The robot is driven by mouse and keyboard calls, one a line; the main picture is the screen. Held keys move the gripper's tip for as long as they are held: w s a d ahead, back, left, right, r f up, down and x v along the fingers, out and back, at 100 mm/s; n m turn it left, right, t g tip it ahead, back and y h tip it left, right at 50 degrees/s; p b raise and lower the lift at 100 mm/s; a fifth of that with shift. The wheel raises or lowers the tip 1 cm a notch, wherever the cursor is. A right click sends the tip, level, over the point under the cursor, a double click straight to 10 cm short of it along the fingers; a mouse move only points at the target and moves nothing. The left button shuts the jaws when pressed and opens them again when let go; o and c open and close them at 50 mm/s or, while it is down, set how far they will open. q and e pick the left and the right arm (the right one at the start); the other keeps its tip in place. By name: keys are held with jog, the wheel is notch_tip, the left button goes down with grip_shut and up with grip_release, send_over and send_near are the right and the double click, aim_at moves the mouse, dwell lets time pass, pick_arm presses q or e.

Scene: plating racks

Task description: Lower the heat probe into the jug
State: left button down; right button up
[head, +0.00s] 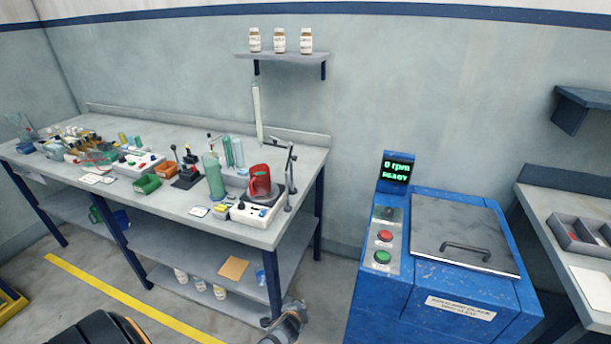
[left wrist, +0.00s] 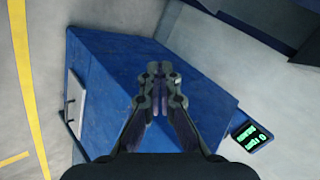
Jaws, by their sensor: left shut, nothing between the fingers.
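A red jug (head: 260,180) stands on a white hotplate unit (head: 256,213) near the right end of the bench. A thin grey stand (head: 290,180) with a short arm rises just right of the jug. I cannot make out the heat probe for certain; it may be on this stand. My left gripper (head: 297,308) is low in front of the bench, well apart from the jug. In the left wrist view the left gripper (left wrist: 160,72) has its fingers together and empty, with the blue machine behind them. My right gripper is not in view.
The bench (head: 310,157) also carries a green bottle (head: 214,177), a green bin (head: 147,184) and racks of tools. A blue machine (head: 445,285) with a closed lid stands to the right, its display (head: 396,171) lit. Floor shows between the bench and the machine.

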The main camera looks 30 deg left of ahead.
pick_arm(q)
jog(key=w+r+m+t+y, duration=0.1)
jog(key=w+r, duration=0.2)
jog(key=r, duration=0.3)
jog(key=w+a+r+m+t, duration=0.1)
jog(key=w+r+t, duration=0.15)
jog(key=r, duration=0.45)
jog(key=w+r+m+t+y, duration=0.1)
jog(key=w+r, duration=0.3)
jog(key=r, duration=0.2)
notch_tip(320, 180, up, 23)
jog(key=a+m+t+y+b, duration=0.1)
jog(key=a+m+t+y, duration=0.1)
jog(key=m+t+y, duration=0.15)
jog(key=w+a+r+p, duration=0.1)
jog(key=w+a+p, duration=0.2)
jog(key=w+a, duration=0.5)
jog(key=shift+n, duration=0.45)
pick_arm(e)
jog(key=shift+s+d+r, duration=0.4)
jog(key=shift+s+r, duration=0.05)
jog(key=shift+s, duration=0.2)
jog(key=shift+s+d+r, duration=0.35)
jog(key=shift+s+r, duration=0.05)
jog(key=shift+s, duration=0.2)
pick_arm(q)
jog(key=shift+w, duration=0.1)
jog(key=shift+a, duration=0.1)
